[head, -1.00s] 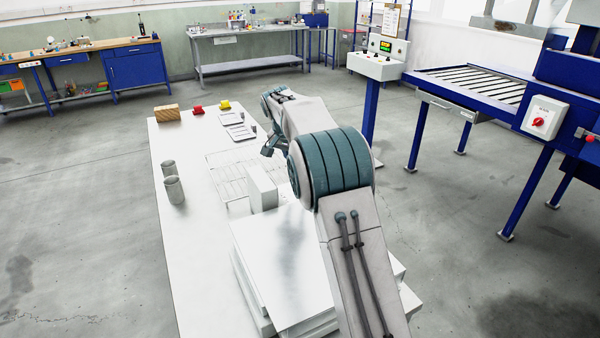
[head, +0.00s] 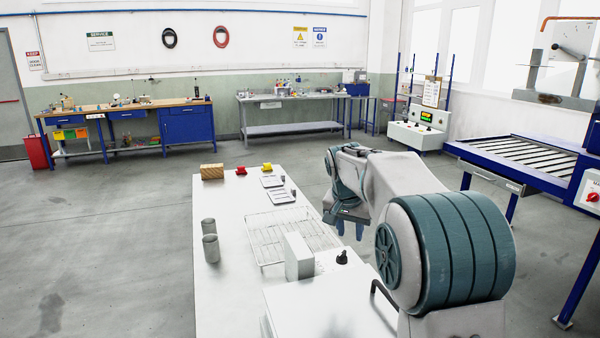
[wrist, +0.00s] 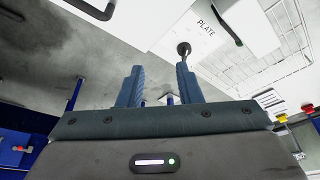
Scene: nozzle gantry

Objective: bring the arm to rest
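My arm reaches out along the right side of the white table (head: 215,300). My gripper (head: 350,238) hangs at its end, fingers pointing down, just off the table's right edge. In the wrist view my gripper (wrist: 158,70) has its two blue fingers apart. Nothing shows between them but floor and background, so it is open and empty. A black knob (wrist: 184,48) on a stem appears close to the right finger in that view; I cannot tell how near it really is.
The table carries a wire rack (head: 265,228), two grey cups (head: 210,247), a wooden block (head: 212,171), red (head: 241,170) and yellow (head: 267,167) pieces, and a white box (head: 298,256). A roller conveyor (head: 520,160) stands at right. Floor left of the table is clear.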

